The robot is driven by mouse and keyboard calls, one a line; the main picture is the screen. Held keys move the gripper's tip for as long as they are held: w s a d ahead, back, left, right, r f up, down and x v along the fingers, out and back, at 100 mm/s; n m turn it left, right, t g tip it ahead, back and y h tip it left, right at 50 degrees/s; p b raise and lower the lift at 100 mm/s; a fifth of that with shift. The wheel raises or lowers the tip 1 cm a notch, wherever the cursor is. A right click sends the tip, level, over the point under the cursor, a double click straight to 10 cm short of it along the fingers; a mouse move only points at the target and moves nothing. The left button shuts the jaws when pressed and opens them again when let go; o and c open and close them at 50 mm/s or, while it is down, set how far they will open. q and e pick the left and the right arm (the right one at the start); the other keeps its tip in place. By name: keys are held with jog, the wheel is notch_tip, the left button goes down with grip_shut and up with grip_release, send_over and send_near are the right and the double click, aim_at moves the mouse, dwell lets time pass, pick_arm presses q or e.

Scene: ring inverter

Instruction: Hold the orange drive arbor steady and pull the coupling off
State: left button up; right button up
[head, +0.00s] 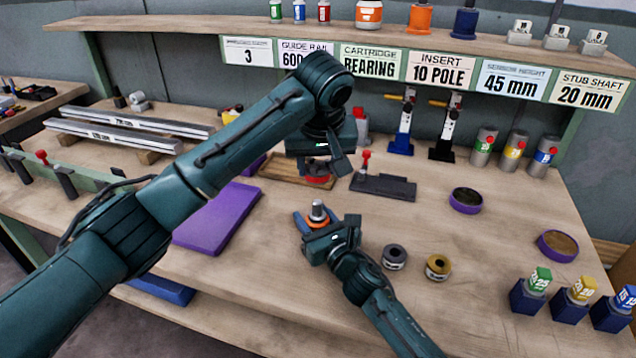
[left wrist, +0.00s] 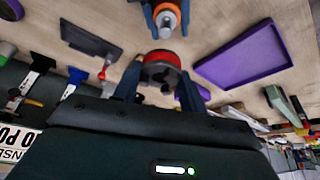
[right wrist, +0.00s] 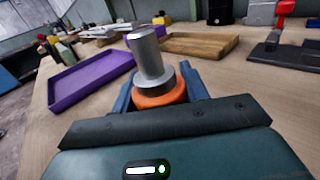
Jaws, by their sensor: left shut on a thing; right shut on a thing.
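The orange drive arbor (head: 318,221) stands upright on the bench with its bare grey shaft pointing up. My right gripper (right wrist: 157,92) is shut around its orange base (right wrist: 160,97); the shaft (right wrist: 148,55) rises clear between the fingers. My left gripper (left wrist: 160,88) is shut on the coupling, a round part with a red rim and dark underside (left wrist: 163,72). In the head view the coupling (head: 319,180) shows as a red edge below my left gripper, partly hidden by it. The coupling is apart from the arbor, farther back, near the wooden board.
A purple tray (head: 216,217) lies left and a wooden board (head: 287,171) behind. A dark fixture with a red knob (head: 384,186) is to the right. Two small rings (head: 395,256) (head: 438,266) sit right of my right gripper. Bench between these and the purple-rimmed dishes is clear.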

dwell(0.3)
jog(key=o, duration=1.3)
jog(key=shift+o, duration=0.2)
